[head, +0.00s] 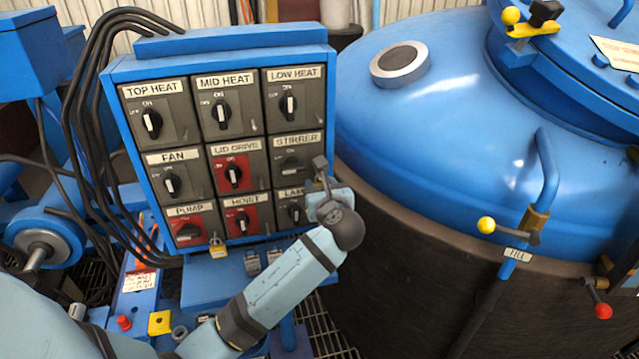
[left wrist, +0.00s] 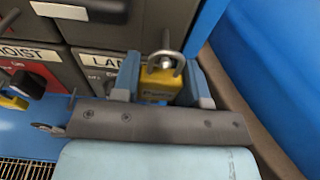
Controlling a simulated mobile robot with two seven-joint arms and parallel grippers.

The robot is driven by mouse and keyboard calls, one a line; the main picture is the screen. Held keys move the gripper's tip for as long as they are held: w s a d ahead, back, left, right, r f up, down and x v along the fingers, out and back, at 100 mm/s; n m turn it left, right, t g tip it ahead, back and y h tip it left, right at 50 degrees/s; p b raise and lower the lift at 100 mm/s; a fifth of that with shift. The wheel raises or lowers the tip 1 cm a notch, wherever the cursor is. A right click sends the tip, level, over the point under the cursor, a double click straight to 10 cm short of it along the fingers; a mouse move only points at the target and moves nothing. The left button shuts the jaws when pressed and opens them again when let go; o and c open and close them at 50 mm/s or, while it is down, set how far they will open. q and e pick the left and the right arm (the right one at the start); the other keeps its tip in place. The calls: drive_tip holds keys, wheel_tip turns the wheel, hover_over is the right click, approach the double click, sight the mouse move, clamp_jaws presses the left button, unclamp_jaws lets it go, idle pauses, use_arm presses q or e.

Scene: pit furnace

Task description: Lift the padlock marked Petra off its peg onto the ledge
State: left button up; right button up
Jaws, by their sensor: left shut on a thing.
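In the left wrist view a yellow padlock (left wrist: 160,86) with a grey shackle sits between the two fingers of my left gripper (left wrist: 165,88). Its label is blurred but seems to read Petra. The blue ledge (head: 205,290) is below the panel. My right gripper is not in view.
Two grey padlocks (head: 263,260) are on the ledge, and a yellow padlock (head: 217,248) hangs near the PUMP and HOIST switches. The switch panel (head: 332,100) is close behind my gripper. The large blue furnace (head: 440,120) stands close on the right.

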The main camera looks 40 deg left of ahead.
use_arm(q)
drive_tip(key=shift+f+p+v, duration=0.2)
drive_tip(key=shift+p+v, duration=0.5)
drive_tip(key=shift+v, duration=0.45)
drive_tip(key=shift+f+p+v, duration=0.15)
drive_tip(key=shift+p+v, duration=0.55)
drive_tip(key=shift+v, duration=0.45)
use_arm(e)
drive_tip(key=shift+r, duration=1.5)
use_arm(q)
drive_tip(key=shift+s+d, duration=0.1)
